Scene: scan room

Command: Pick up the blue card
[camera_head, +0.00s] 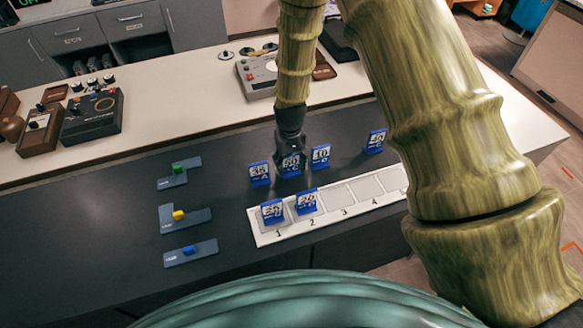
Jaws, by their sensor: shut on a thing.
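Several blue cards with white printed faces stand upright on the dark counter. My gripper (291,152) comes down from above and is shut on the middle blue card (291,168) of the back row, covering its top edge. Whether this card touches the counter cannot be told. Another blue card (259,174) stands just left of it, one (320,156) just right, and one (375,142) farther right. Two more cards stand on the white numbered strip (262,238), one (272,212) at slot 1 and one (306,202) at slot 2. The small print is unreadable.
Slots 3 and 4 (367,188) are empty. At left are three grey pieces with a green block (178,168), a yellow block (179,215) and a blue block (189,252). Devices (92,116) stand on the white ledge behind. My arm hides the right side.

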